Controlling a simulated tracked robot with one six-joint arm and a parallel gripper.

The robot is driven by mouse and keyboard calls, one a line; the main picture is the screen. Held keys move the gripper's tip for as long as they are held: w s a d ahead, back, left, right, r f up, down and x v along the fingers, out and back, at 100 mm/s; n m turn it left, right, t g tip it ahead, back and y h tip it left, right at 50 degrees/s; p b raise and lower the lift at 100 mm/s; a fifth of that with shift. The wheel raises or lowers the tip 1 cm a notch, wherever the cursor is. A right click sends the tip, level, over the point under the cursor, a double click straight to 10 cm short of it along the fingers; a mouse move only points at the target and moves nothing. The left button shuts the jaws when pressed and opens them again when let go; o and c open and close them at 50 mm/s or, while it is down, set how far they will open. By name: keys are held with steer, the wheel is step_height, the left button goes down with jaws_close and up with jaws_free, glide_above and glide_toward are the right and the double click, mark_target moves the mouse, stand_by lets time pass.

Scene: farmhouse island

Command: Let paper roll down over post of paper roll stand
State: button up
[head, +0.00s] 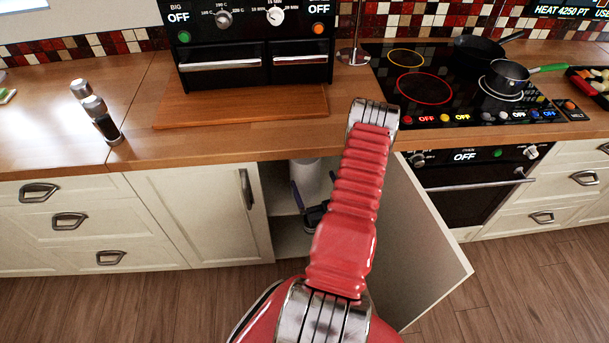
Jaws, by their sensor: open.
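A white paper roll (304,177) stands inside the open lower cabinet, its top under the counter edge and its right side partly behind my arm. My gripper (309,188) is open in the cabinet in front of the roll. One blue finger shows at the roll's left; the other is mostly hidden by my arm. I cannot tell whether the fingers touch the roll. The paper roll stand (352,57) is on the counter, left of the cooktop, with a round metal base and a thin upright post; no roll is on it.
The open cabinet door (418,245) sticks out at right, close to my arm. A wooden board (243,106) lies before the black oven (250,45). Two shakers (103,120) stand at left. Pans (507,76) are on the cooktop (440,90), where one ring glows red.

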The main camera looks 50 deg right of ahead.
mark_target(310, 173)
steer(key=shift+x, duration=2.7)
steer(key=x, duration=0.5)
steer(key=shift+w, duration=0.15)
steer(key=c, duration=1.4)
